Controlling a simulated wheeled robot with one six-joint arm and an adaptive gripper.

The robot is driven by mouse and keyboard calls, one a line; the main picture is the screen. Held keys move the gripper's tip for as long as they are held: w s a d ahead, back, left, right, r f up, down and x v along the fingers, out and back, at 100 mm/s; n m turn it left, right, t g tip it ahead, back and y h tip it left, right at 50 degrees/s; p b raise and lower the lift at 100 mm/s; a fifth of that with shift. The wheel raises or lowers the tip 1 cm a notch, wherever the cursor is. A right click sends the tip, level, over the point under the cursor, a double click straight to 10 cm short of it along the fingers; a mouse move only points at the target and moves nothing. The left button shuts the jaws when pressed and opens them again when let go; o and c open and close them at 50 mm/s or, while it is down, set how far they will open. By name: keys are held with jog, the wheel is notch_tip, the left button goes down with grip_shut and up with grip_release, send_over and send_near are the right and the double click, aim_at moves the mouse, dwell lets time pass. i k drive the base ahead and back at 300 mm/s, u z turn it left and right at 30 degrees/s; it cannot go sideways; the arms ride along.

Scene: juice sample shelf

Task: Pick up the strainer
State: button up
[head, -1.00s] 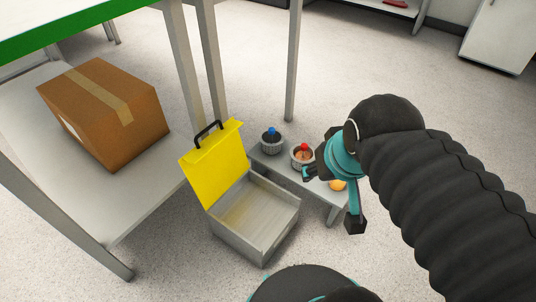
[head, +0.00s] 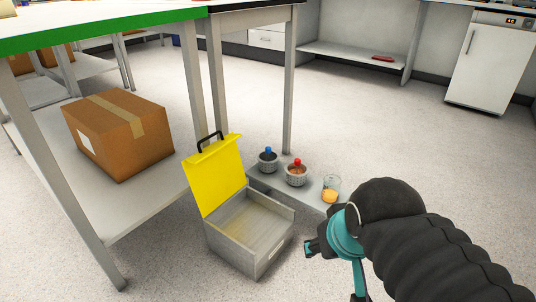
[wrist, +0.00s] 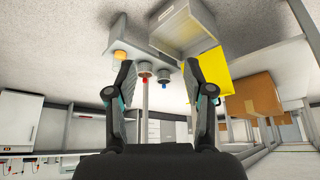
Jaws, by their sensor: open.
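Two grey, ribbed, basket-like cups stand on a low grey bench in the head view. One has a blue knob (head: 268,163), the other a red knob and orange-brown contents (head: 296,176). Either could be the strainer; I cannot tell which. The wrist view shows the red-knob cup (wrist: 143,73) and the blue-knob cup (wrist: 163,75) upside down, beyond my fingers. A clear glass with orange juice (head: 330,190) stands to their right. My gripper (head: 335,272) is open and empty, in front of the bench and apart from the cups. Its spread fingers show in the wrist view (wrist: 159,66).
An open grey box (head: 232,247) with a raised yellow lid (head: 215,178) stands left of the bench (head: 313,194). A cardboard box (head: 118,135) lies on the table's lower shelf at left. Table legs rise behind the cups. Floor at right is clear.

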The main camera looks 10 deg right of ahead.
aim_at(267, 159)
jog(key=k, duration=0.65)
jog(key=z, duration=0.7)
jog(key=i, duration=0.75)
jog(key=z, duration=0.55)
jog(key=i, duration=0.7)
jog(key=u, duration=0.85)
jog(key=i, duration=0.65)
jog(key=u, duration=0.75)
